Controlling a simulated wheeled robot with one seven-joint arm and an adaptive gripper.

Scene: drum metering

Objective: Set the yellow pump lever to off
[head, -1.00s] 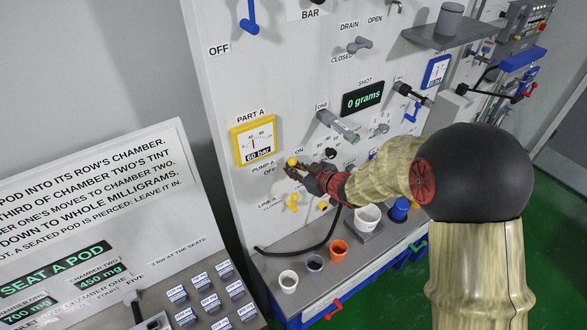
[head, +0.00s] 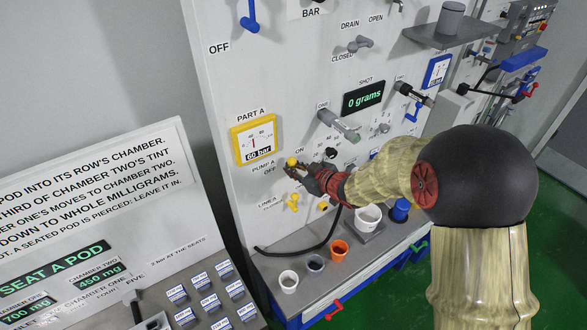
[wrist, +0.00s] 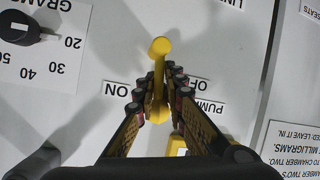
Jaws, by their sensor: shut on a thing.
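The yellow pump lever (wrist: 159,80) shows in the wrist view, with a round knob at its far end. It stands roughly midway between the ON label on its left and the OFF label on its right, both upside down there. My gripper (wrist: 163,76) is shut on the lever, one finger on each side of its stem. In the head view, the lever's yellow knob (head: 292,162) shows just past my gripper (head: 293,171), below the yellow PART A gauge (head: 254,140), which reads 60 bar. The lever's base is partly hidden by the fingers.
A yellow line valve (head: 293,202) sits below the lever. A grey nozzle (head: 337,124) juts from the panel to the upper right. Cups, including an orange one (head: 338,250), stand on the shelf below. A black dial (wrist: 25,32) is left in the wrist view.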

